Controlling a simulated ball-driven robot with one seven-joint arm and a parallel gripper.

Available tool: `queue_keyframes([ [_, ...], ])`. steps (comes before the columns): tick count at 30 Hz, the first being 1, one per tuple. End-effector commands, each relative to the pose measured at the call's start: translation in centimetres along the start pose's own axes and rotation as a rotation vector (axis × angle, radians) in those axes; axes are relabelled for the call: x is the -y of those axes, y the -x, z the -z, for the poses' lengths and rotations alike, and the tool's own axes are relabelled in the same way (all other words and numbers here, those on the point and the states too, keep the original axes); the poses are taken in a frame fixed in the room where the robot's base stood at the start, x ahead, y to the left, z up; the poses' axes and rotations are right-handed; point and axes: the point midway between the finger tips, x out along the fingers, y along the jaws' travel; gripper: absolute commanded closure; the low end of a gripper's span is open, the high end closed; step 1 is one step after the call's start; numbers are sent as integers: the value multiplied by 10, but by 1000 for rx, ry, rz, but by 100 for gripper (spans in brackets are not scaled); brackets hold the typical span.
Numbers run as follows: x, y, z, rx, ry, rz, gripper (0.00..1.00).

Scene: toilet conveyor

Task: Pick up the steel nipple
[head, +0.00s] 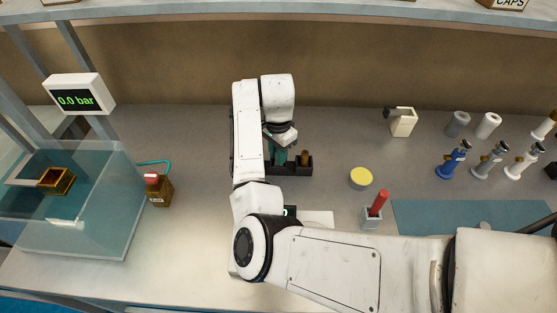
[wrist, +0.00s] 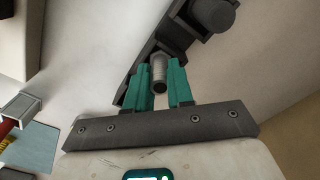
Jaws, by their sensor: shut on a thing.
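My gripper (head: 281,153) is over the dark rack (head: 297,170) in the middle of the bench in the head view. In the wrist view its two teal fingers (wrist: 157,76) are closed on the steel nipple (wrist: 158,68), a small grey tube with a dark open end. The nipple sits between the fingers, with the dark rack (wrist: 176,38) right behind it. I cannot tell whether the nipple still touches the rack. In the head view the nipple is hidden by the gripper. A brown piece (head: 304,158) stands in the rack beside the gripper.
A water tank (head: 80,215) and a pressure display (head: 79,95) are at left, with a brown red-topped container (head: 158,189) beside the tank. A yellow-topped can (head: 361,178), a red-handled tool (head: 378,203) in a holder, and several valves (head: 488,160) stand right.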

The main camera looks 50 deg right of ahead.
Motion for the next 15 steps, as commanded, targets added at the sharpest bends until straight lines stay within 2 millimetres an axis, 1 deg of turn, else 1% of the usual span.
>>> queue_keyframes([
  [1,0,0,0,0,0,0,90],
  [4,0,0,0,0,0,0,100],
  [15,0,1,0,0,0,1,100],
])
